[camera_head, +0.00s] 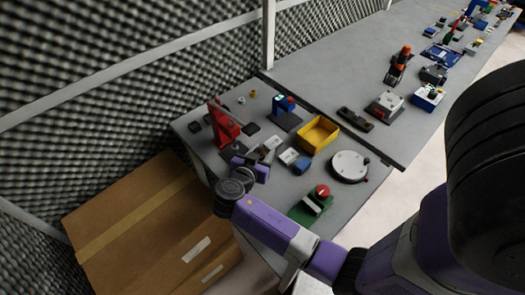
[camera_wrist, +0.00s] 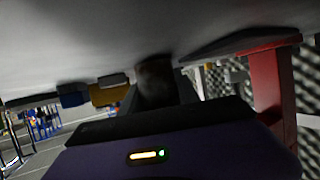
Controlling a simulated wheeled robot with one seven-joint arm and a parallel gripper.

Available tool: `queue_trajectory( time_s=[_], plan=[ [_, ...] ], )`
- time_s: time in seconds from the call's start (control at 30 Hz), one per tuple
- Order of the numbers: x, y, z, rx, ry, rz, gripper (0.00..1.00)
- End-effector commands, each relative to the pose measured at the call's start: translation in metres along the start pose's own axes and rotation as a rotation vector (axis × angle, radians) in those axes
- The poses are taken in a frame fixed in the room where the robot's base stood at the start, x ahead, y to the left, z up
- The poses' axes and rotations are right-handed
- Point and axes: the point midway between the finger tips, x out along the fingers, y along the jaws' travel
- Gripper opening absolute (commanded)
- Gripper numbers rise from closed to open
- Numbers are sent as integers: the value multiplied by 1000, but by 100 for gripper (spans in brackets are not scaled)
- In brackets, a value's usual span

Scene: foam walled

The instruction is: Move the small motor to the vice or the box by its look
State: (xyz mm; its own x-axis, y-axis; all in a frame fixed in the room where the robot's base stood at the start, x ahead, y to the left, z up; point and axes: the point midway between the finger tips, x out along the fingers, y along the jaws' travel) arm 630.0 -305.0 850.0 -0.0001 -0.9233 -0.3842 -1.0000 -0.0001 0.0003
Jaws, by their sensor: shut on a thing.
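My gripper (camera_head: 256,163) is low over the near bench, between a red upright device (camera_head: 224,128) and a white-and-blue block. In the wrist view my gripper (camera_wrist: 165,98) is shut on a dark brownish, rounded piece, which looks like the small motor (camera_wrist: 155,76); its finer look is too dark to tell. In the head view the motor is not clearly visible at the gripper. The open yellow box (camera_head: 318,134) stands to the right of my gripper and also shows in the wrist view (camera_wrist: 108,95). I cannot tell surely which device is the vice.
A blue device (camera_head: 284,112) stands behind the gripper. A white round plate (camera_head: 349,166) and a red-button unit (camera_head: 318,198) are to the right. Cardboard boxes (camera_head: 150,225) stand left of the bench. Foam walls close the left and back.

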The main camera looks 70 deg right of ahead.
Motion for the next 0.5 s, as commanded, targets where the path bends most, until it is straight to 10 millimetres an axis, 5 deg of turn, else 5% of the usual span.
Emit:
queue_trajectory(
  time_s=[0.37, 0.4, 0.5],
  plan=[
    [1, -1, 4, 2, 2, -1, 0],
    [1, 0, 3, 1, 1, -1, 46],
    [1, 0, 3, 0, 1, -1, 60]
  ],
)
